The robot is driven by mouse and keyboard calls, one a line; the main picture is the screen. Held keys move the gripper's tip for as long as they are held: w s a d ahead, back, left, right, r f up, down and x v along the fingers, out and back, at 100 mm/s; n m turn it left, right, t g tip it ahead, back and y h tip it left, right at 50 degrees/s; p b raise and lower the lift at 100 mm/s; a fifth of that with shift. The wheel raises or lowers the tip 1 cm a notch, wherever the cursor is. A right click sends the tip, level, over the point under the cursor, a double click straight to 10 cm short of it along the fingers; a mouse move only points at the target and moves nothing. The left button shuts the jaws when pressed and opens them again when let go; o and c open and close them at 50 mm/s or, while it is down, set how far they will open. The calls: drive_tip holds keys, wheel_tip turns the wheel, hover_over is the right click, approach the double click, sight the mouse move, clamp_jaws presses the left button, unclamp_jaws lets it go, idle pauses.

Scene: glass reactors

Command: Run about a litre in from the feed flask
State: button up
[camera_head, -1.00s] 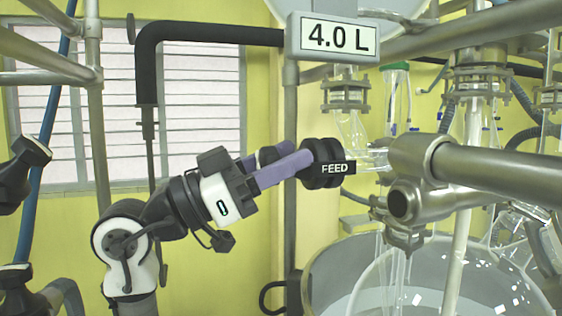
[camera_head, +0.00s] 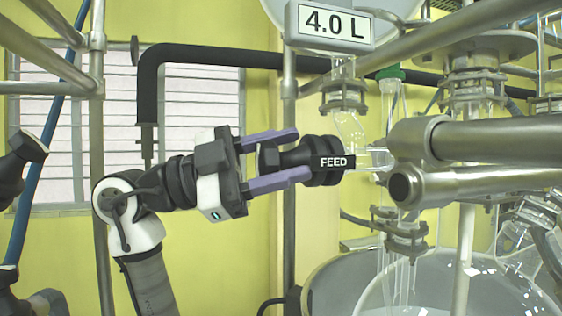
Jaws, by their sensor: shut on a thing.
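The black feed valve knob (camera_head: 318,150) carries a white-lettered FEED label (camera_head: 334,162) and sits at the left end of a clear glass valve. My gripper (camera_head: 297,155) reaches it from the left. Its two purple fingers lie above and below the knob's narrower handle, shut on it. A display (camera_head: 331,23) above the valve reads 4.0 L. A rounded pale vessel, cut off by the top edge, shows behind the display. Clear glass tubing (camera_head: 349,128) runs down from a metal clamp to the valve. No liquid flow can be made out.
Thick metal rails (camera_head: 480,148) cross just right of the valve. A large glass vessel (camera_head: 470,285) stands below right. A black pipe (camera_head: 215,54) bends behind my arm, in front of the window. The yellow wall area left below the knob is free.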

drive_tip(key=shift+m, duration=0.8)
drive_tip(key=o, duration=1)
drive_tip(key=shift+y, duration=0.3)
drive_tip(key=shift+f, duration=0.1)
drive_tip(key=a+f+b, duration=0.2)
drive_tip(key=a+b, duration=0.1)
drive_tip(key=a, duration=0.8)
drive_tip(key=shift+a+f+g, duration=0.15)
drive_tip(key=shift+a+g, duration=0.2)
drive_tip(key=shift+g, duration=0.05)
drive_tip(key=shift+w, duration=0.1)
